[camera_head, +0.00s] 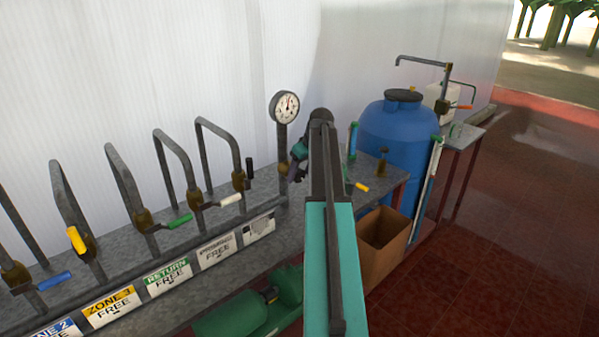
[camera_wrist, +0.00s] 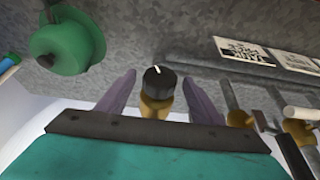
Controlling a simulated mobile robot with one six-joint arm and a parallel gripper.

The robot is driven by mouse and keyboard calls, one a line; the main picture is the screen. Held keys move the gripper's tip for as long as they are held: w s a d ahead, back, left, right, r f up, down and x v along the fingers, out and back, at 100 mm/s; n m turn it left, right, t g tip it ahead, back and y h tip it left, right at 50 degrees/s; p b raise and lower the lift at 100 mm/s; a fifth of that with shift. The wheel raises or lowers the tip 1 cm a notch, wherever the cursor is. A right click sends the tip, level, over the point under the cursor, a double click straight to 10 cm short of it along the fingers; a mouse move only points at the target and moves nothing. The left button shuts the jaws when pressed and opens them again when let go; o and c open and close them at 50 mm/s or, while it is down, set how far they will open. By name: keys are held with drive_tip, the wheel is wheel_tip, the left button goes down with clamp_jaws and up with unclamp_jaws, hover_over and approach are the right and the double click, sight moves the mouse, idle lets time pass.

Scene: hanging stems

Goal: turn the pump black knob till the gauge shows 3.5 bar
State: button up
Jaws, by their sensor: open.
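The black knob (camera_wrist: 158,80) shows in the wrist view, with a white mark on its face and a brass-coloured body below it. My gripper (camera_wrist: 159,76) is open, one finger on each side of the knob, with a visible gap on both sides. In the head view my gripper (camera_head: 300,160) is by the bench below the gauge, and my arm partly covers that spot; I cannot make out the knob there. The round white gauge (camera_head: 284,107) stands on a post; its needle points roughly upward, but its figures are too small to read.
A row of bent pipes with coloured valve handles, such as the green handle (camera_head: 180,221), stands left along the bench. A blue tank (camera_head: 395,135) and a cardboard box (camera_head: 382,240) are to the right. In the wrist view a green round part (camera_wrist: 72,42) lies left of the knob.

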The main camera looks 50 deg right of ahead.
drive_tip(key=shift+w+f, duration=0.1)
drive_tip(key=shift+f, duration=0.2)
drive_tip(key=c, duration=1.1)
drive_tip(key=shift+o, duration=0.2)
drive_tip(key=shift+y, duration=0.5)
drive_tip(key=o, duration=1.1)
drive_tip(key=shift+c, duration=0.2)
